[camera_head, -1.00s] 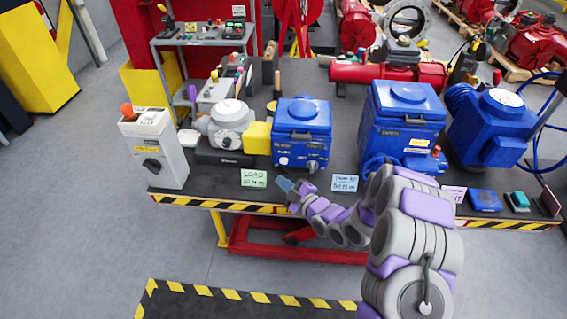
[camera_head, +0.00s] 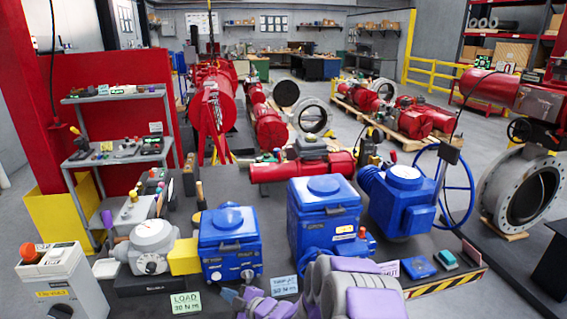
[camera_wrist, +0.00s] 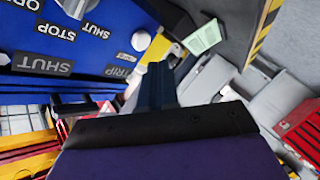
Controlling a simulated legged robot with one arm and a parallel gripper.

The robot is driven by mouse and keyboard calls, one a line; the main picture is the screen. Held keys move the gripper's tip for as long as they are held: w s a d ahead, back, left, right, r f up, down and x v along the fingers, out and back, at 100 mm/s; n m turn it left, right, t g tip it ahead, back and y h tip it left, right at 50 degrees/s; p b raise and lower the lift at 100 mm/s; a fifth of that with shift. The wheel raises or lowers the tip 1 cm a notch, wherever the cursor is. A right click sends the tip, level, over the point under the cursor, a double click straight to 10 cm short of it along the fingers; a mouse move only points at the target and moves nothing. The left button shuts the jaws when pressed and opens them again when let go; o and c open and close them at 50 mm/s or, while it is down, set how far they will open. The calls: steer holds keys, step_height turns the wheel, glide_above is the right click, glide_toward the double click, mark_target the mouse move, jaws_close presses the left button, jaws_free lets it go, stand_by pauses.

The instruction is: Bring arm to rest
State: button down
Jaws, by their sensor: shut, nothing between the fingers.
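My gripper (camera_head: 229,294) shows at the bottom of the head view, between the green LOAD card (camera_head: 185,303) and a light blue card (camera_head: 284,285), partly cut off by the lower edge. My grey and purple arm reaches to it from the lower right. In the wrist view the dark fingers (camera_wrist: 157,84) are together with nothing held. A blue actuator box (camera_wrist: 70,45) with STOP, SHUT and TRIP labels is close at the upper left of that view. The gripper looks apart from it, though the exact gap is unclear.
Blue actuators (camera_head: 231,246) (camera_head: 325,215) (camera_head: 402,200), a grey gauge unit (camera_head: 152,245) and a grey box with an orange knob (camera_head: 62,285) crowd the dark bench. A striped edge (camera_head: 450,283) borders it. A shelf rack (camera_head: 118,125) stands behind at left.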

steer(key=d+r+m+h, duration=0.3)
steer(key=d, duration=0.4)
steer(key=d+r+m+h, duration=0.2)
steer(key=d+r+h, duration=0.15)
steer(key=d, duration=0.25)
steer(key=s+d+r+m+g+h, duration=0.1)
steer(key=s+d+r+m+h, duration=0.1)
steer(key=s+d+m, duration=0.3)
steer(key=s+d+r+g+h, duration=0.2)
steer(key=s+d+h, duration=0.15)
steer(key=d, duration=0.25)
steer(key=s+d+r+m+g, duration=0.2)
steer(key=s+m, duration=0.1)
steer(key=s, duration=0.8)
steer(key=s+d+r+m+g, duration=0.2)
steer(key=s+d+m+g, duration=0.1)
steer(key=s, duration=0.8)
steer(key=s+d+r+m+g, duration=0.2)
steer(key=s+d+r+m, duration=0.1)
steer(key=s, duration=0.9)
steer(key=shift+m+g+h, duration=0.3)
steer(key=shift+m, duration=0.4)
steer(key=shift+w, duration=0.1)
